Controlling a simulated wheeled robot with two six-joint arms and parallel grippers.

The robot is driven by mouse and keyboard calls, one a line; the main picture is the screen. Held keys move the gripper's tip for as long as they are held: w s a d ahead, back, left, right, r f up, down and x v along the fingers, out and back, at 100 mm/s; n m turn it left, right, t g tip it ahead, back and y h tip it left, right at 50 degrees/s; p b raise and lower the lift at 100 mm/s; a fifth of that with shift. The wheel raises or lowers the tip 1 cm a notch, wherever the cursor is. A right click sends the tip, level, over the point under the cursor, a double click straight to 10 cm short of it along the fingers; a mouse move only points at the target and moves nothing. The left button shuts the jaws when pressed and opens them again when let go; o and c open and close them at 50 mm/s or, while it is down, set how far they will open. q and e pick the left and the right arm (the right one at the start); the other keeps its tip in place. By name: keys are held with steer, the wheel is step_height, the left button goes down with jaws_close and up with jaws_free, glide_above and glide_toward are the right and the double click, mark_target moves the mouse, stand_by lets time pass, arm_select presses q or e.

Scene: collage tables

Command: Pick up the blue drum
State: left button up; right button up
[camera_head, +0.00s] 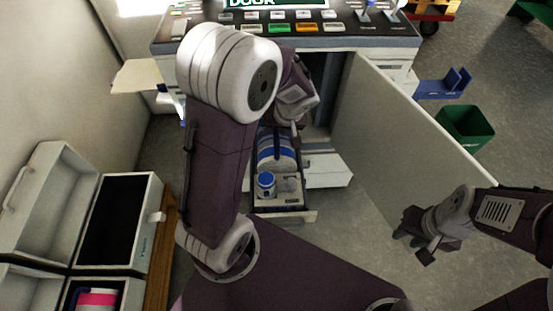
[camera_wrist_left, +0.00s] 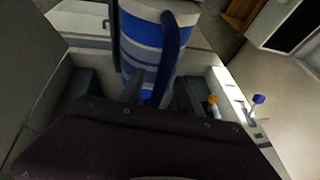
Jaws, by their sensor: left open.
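The blue drum (camera_head: 272,150), with blue and white bands, sits in an open drawer (camera_head: 300,217) below the control desk in the head view. In the left wrist view the drum (camera_wrist_left: 142,45) is close, at the top centre. My left gripper (camera_head: 294,128) is open over the drawer, beside the drum.
A smaller blue and white jar (camera_head: 266,186) stands in the drawer in front of the drum. An open grey door panel (camera_head: 390,125) stands right of the drawer. Open boxes (camera_head: 118,222) are at the left. A green bin (camera_head: 466,128) stands on the floor at the right.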

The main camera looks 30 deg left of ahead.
arm_select(q)
jaws_close()
steer(key=shift+r, duration=0.1)
stand_by(1.3)
